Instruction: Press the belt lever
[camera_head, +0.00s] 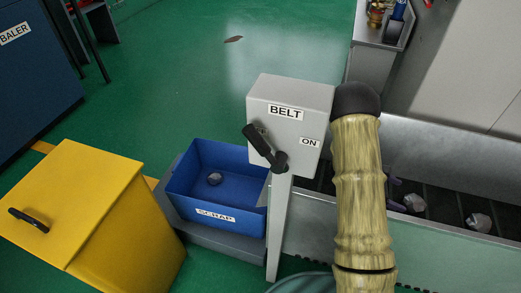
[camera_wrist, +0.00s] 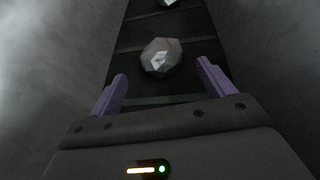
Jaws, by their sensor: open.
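The belt lever (camera_head: 264,147) is a black handle on the front of a grey box labelled BELT (camera_head: 290,95). It slants from upper left down to a pivot at lower right, near a small ON label (camera_head: 310,142). My arm stands in front of the right side of the box in the head view. My gripper is mostly hidden behind my arm there, with a bit of purple finger (camera_head: 393,181) showing over the conveyor. In the wrist view my gripper (camera_wrist: 162,85) is open, its two purple fingers apart and empty, pointing along the belt.
The conveyor belt (camera_head: 445,207) carries crumpled foil lumps (camera_head: 479,222); one lump (camera_wrist: 161,57) lies just beyond my fingertips. A blue SCRAP bin (camera_head: 240,195) holds one grey lump (camera_head: 215,178). A yellow bin (camera_head: 85,205) stands left. Metal side walls flank the belt.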

